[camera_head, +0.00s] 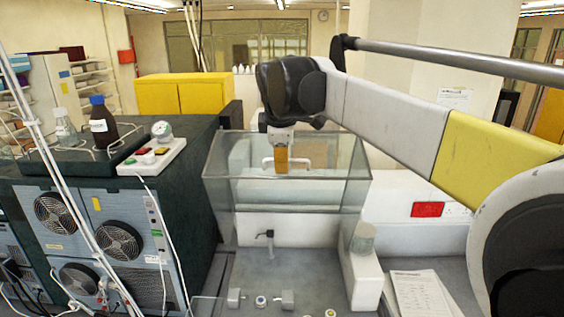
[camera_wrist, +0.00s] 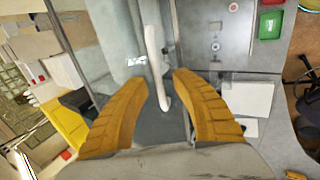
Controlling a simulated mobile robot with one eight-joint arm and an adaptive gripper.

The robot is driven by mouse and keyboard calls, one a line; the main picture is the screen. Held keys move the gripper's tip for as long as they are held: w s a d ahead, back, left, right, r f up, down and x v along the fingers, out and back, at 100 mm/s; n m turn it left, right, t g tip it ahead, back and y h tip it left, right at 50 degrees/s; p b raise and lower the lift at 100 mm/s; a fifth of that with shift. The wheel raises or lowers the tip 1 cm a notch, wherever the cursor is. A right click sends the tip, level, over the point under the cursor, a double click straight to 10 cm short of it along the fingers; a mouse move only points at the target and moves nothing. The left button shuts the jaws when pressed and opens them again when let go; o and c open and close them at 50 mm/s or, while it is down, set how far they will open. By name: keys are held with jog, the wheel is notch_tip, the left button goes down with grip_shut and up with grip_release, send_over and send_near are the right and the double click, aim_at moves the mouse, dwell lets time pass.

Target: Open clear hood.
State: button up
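The clear hood (camera_head: 335,190) is a see-through glass box in the middle of the head view, above a grey work surface. A white bar handle (camera_head: 301,161) shows at its upper part. My gripper (camera_head: 281,170) points down at the handle, its orange fingers overlapping it in the picture. In the wrist view the white handle (camera_wrist: 152,45) runs lengthwise between the two orange fingers of my gripper (camera_wrist: 161,78). The fingers are apart, with a visible gap on each side of the handle. Part of the handle is hidden behind the fingers in the head view.
A dark bench with fan-cooled equipment (camera_head: 120,243) stands left, carrying a brown bottle (camera_head: 102,124) and a gauge (camera_head: 162,130). A white block (camera_head: 361,272) stands right of the work surface, with papers (camera_head: 420,292) beyond.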

jog(key=v, duration=1.1)
jog(key=shift+s, duration=0.3)
jog(key=shift+r, duration=0.1)
jog(key=s+d+f+m+b, duration=0.6)
jog(key=f+b, duration=0.8)
jog(key=f, duration=0.9)
jog(key=s+d+f+m+b, duration=0.5)
jog(key=s+f+b, duration=0.6)
jog(key=f, duration=1.3)
jog(key=s+d+f+m+t+b, duration=0.1)
jog(key=s+d+f+m+b, duration=0.5)
jog(key=f+b, duration=1.3)
jog(key=s+d+f, duration=0.2)
jog(key=s+f, duration=0.1)
jog(key=f, duration=0.2)
jog(key=shift+s+f+m, duration=0.15)
jog(key=shift+s+m, duration=0.15)
jog(key=shift+s, duration=0.05)
